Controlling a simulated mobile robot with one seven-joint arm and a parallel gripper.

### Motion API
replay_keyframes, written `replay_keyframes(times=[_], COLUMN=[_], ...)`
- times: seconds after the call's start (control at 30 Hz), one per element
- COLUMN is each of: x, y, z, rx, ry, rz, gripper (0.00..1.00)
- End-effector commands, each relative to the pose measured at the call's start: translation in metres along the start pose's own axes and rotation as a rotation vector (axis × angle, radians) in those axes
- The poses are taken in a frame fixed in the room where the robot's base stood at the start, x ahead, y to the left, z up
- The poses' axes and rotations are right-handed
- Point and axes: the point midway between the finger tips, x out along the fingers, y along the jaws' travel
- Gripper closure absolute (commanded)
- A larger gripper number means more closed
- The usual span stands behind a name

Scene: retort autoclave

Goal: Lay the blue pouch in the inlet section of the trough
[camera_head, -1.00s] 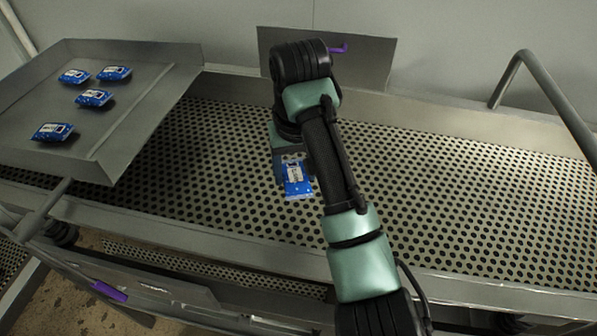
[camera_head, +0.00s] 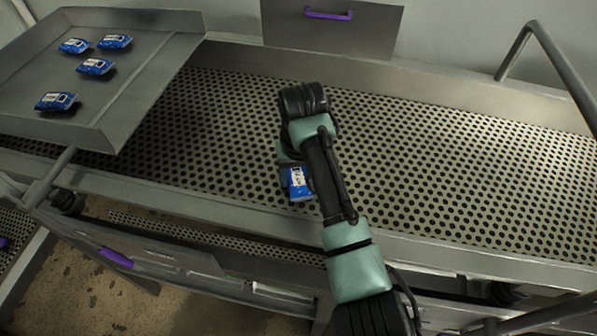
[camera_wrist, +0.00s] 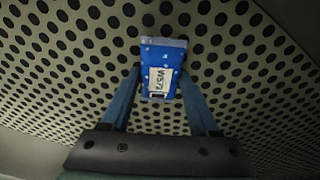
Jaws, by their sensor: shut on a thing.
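A blue pouch (camera_head: 298,184) with a white label shows over the trough, near its front wall. In the wrist view the pouch (camera_wrist: 162,68) is between the two blue fingers of my gripper (camera_wrist: 160,88), which is shut on it. The trough (camera_head: 430,150) has a perforated floor of dark holes, and this floor fills the wrist view behind the pouch. I cannot tell how high the pouch is above the floor. In the head view my arm hides most of my gripper. No marking shows where the inlet section begins or ends.
A sloped metal tray (camera_head: 135,62) at the upper left holds several blue pouches (camera_head: 95,66). A plate with a purple handle (camera_head: 328,15) stands at the trough's back wall. A bent rail (camera_head: 560,68) rises at the right. The trough floor around the pouch is clear.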

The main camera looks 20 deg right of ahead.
Motion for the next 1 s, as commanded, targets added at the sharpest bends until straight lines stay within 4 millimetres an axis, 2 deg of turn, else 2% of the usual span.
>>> replay_keyframes(times=[0.23, 0.27, 0.4, 0.43, 0.8, 0.87, 1.0], x=[0.003, 0.003, 0.003, 0.002, -0.003, -0.009, -0.035], y=[0.000, 0.000, 0.000, 0.000, 0.000, 0.000, 0.000], z=[0.000, 0.000, 0.000, 0.000, -0.001, -0.001, -0.002], rx=[0.001, 0.001, 0.000, 0.000, 0.000, 0.000, -0.002], ry=[0.000, 0.000, 0.000, 0.000, 0.002, 0.004, 0.008], rz=[0.000, 0.000, 0.000, 0.000, 0.000, -0.001, 0.000], gripper=[0.94, 0.37, 0.12, 0.09, 0.09, 0.09, 0.09])
